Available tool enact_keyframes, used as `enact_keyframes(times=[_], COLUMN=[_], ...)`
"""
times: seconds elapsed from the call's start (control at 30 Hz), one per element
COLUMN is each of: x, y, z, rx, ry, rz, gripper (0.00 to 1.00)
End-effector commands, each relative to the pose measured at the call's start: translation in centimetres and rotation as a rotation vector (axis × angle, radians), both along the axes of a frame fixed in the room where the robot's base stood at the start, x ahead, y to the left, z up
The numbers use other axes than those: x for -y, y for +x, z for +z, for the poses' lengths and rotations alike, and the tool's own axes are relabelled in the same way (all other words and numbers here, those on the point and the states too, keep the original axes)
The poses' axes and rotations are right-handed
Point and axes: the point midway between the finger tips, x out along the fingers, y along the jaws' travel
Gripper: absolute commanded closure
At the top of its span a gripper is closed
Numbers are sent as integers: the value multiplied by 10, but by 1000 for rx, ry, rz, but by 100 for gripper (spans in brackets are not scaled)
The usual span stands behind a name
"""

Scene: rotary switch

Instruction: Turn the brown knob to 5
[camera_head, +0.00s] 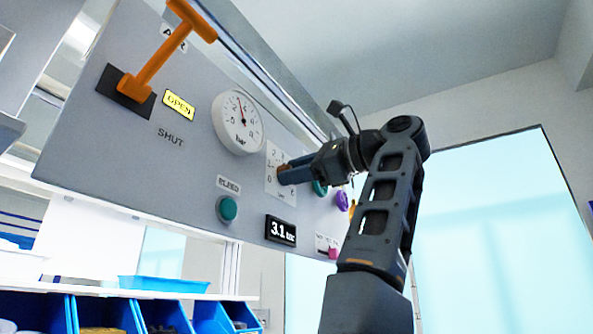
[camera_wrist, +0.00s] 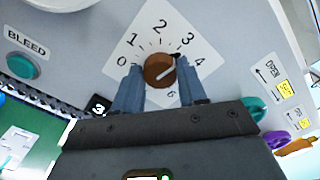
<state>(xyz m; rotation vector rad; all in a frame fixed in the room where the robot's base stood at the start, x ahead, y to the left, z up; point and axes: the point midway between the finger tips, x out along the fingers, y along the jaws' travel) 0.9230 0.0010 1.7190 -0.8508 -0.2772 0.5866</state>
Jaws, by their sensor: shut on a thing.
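The brown knob (camera_wrist: 159,70) sits on a white dial plate (camera_wrist: 150,30) with numbers around it. The 5 is hidden by my right finger, while a 6 shows below the knob. In the head view the knob (camera_head: 283,174) is partly covered by my gripper (camera_head: 293,170).
The grey panel holds an orange lever (camera_head: 155,60), a round gauge (camera_head: 238,122), a green BLEED button (camera_head: 228,208) and a display (camera_head: 281,230) reading 3.1. Green (camera_head: 319,188) and purple (camera_head: 342,200) knobs lie close right of my gripper. Blue bins (camera_head: 100,310) stand below.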

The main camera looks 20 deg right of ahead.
Motion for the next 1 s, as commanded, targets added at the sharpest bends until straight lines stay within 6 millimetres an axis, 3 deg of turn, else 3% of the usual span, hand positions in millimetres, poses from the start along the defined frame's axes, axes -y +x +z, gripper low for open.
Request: enact_keyframes(times=[1.0], x=[1], y=[1], z=[-1], rx=[-562], ry=[766], rz=[2], gripper=[89])
